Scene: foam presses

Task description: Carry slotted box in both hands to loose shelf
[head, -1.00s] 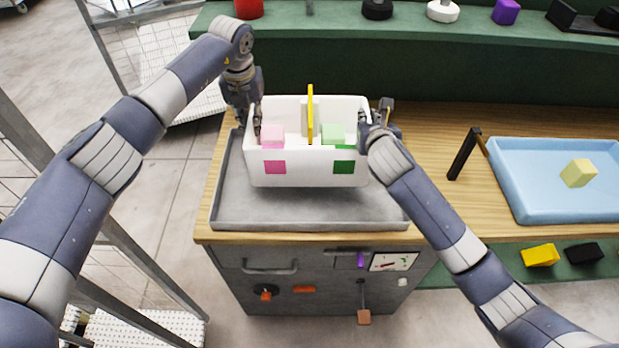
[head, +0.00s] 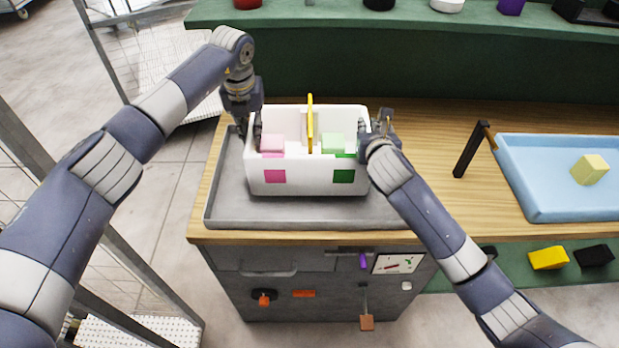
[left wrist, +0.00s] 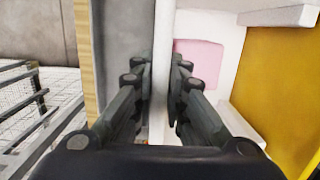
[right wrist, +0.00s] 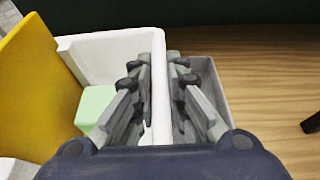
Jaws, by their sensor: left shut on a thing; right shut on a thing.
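The slotted box (head: 310,180) is white with a yellow divider (head: 310,122) down its middle. Its left half holds a pink block (head: 272,144) and its right half a light green block (head: 333,141). Pink and green squares mark its front. It is upright over the grey tray (head: 225,205); I cannot tell if it touches the tray. My left gripper (left wrist: 160,75) is shut on its left wall. My right gripper (right wrist: 160,75) is shut on its right wall (right wrist: 158,95). The loose shelf cannot be told apart for sure.
A blue tray (head: 520,195) with a yellow block (head: 589,169) lies at the right, beside a black handle (head: 470,150). A green shelf (head: 330,22) with several objects runs behind the wooden bench (head: 425,140). A wire rack stands at the left.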

